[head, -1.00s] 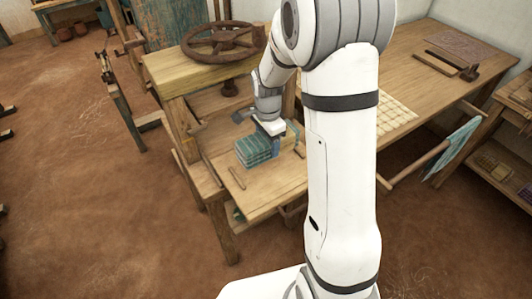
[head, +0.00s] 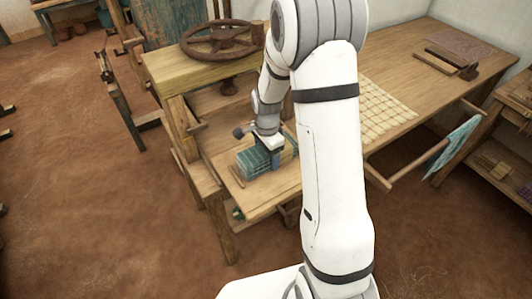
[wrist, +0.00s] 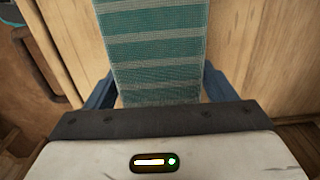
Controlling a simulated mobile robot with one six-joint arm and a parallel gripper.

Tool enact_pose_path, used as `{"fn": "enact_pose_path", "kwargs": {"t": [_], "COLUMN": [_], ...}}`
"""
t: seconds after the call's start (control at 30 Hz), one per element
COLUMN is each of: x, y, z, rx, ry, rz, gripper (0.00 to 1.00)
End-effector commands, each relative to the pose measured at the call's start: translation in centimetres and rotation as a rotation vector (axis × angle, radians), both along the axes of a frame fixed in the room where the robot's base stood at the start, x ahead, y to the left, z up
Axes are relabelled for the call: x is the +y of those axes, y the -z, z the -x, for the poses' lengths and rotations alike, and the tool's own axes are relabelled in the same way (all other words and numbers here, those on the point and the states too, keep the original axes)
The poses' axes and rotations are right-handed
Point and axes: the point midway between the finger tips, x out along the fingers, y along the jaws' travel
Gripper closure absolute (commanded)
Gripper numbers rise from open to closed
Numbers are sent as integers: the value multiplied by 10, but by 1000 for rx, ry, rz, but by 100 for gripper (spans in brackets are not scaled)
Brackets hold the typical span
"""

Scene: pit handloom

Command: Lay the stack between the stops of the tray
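A stack of folded teal cloth with pale stripes (head: 254,163) is between the fingers of my gripper (head: 268,158). The wrist view shows the striped stack (wrist: 155,50) with a blue finger close against each side, so my gripper is shut on it. The stack is low over the wooden tray (head: 262,191), beside a thin wooden stop (head: 237,174) on its left. The other stop is hidden by my arm and the stack. I cannot tell whether the underside touches the tray.
A press with a dark handwheel (head: 222,38) stands behind the tray. A long wooden table (head: 400,75) with a pale grid sheet (head: 378,110) lies to the right. A rod with a teal cloth (head: 455,148) juts from its front.

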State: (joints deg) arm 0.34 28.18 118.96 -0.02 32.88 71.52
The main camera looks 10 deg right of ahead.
Motion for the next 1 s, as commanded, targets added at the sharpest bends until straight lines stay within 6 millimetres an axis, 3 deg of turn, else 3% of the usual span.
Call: {"fn": "enact_pose_path", "kwargs": {"t": [0.1,0.47,0.8,1.0], "x": [0,-1,-1,-1], "y": [0,-9,-79,-110], "z": [0,-1,-1,-1], "rx": [0,-3,-5,-2], "ry": [0,1,2,2], "rz": [0,0,0,0], "gripper": [13,13,13,13]}}
